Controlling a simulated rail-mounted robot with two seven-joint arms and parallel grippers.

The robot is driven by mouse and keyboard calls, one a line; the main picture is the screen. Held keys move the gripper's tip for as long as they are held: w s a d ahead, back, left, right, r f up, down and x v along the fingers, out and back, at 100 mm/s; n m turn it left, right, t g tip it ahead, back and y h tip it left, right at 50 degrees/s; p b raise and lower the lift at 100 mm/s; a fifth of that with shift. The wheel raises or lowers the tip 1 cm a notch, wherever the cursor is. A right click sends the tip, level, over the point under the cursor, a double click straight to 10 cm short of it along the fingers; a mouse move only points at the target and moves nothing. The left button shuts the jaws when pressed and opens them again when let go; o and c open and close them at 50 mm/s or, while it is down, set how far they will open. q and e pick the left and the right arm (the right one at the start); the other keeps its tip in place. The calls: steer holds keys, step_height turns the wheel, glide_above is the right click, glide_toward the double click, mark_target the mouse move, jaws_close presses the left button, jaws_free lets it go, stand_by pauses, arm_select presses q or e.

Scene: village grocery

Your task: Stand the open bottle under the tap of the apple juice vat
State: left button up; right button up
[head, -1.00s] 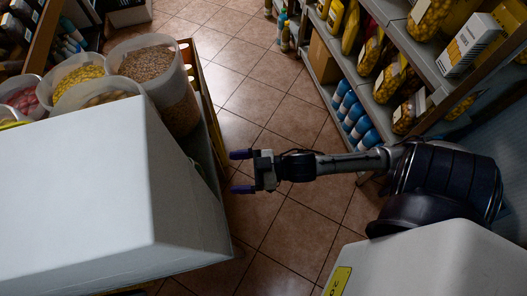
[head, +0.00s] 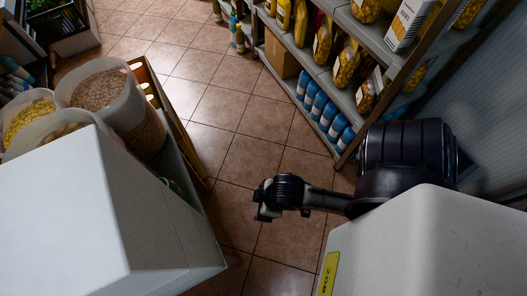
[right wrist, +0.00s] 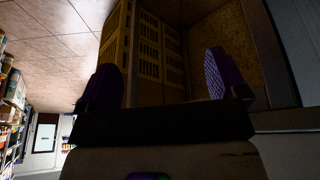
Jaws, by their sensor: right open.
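I cannot make out the open bottle, the apple juice vat or its tap in either view. My right gripper (head: 265,212) hangs over the tiled aisle between the bins and the shelves, and its fingers are mostly hidden in the head view. In the right wrist view the two purple fingers of my right gripper (right wrist: 163,75) stand wide apart with nothing between them. My left gripper is not in view.
A brownish slotted crate (right wrist: 145,45) lies beyond the fingers in the right wrist view. Clear bins (head: 105,88) of dry goods and a large white box-like body (head: 90,220) stand left. A shelf (head: 345,95) with jars and blue bottles (head: 320,104) stands right. Floor between is clear.

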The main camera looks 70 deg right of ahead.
steer(key=shift+s, duration=0.4)
